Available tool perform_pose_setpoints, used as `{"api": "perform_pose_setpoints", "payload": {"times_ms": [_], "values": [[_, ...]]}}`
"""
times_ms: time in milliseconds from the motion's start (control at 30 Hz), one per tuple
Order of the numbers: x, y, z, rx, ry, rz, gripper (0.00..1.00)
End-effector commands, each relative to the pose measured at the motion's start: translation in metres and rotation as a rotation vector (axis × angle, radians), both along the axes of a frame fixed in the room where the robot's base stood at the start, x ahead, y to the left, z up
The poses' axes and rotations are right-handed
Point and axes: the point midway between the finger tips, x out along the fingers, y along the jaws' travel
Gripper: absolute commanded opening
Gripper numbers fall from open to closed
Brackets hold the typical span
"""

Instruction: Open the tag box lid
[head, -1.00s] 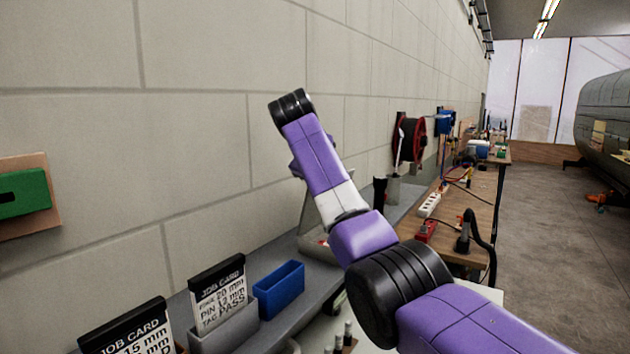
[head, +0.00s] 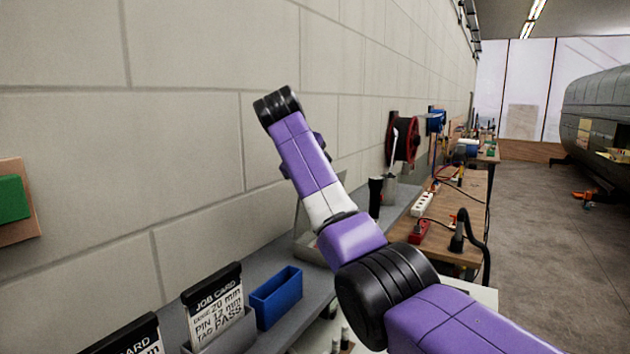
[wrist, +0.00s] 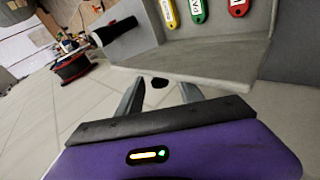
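The grey tag box (wrist: 245,45) fills the upper right of the wrist view. Yellow, green and red tags (wrist: 198,11) show inside it, and a pale panel edge (wrist: 190,77) faces my gripper. A small dark spot (wrist: 160,82) shows at that edge, between my fingers; I cannot tell if it is a knob or a hole. My gripper (wrist: 160,92) is open, its two fingers apart and close to the edge; contact is unclear. In the head view the box (head: 305,246) is mostly hidden behind my arm, with a pale tilted panel showing beside it.
A grey shelf along the block wall holds a blue bin (head: 276,297) and job card holders (head: 213,310). A dark torch-like object (head: 375,196) stands beyond my arm. A red reel (head: 405,140) and a wooden bench (head: 462,205) lie further along.

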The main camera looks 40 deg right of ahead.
Motion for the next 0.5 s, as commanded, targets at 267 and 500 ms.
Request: {"api": "perform_pose_setpoints", "payload": {"times_ms": [267,500], "values": [[-0.003,0.007,0.008,-0.001,-0.003,0.000,0.44],[-0.017,0.031,0.034,-0.001,-0.003,0.001,0.44]]}}
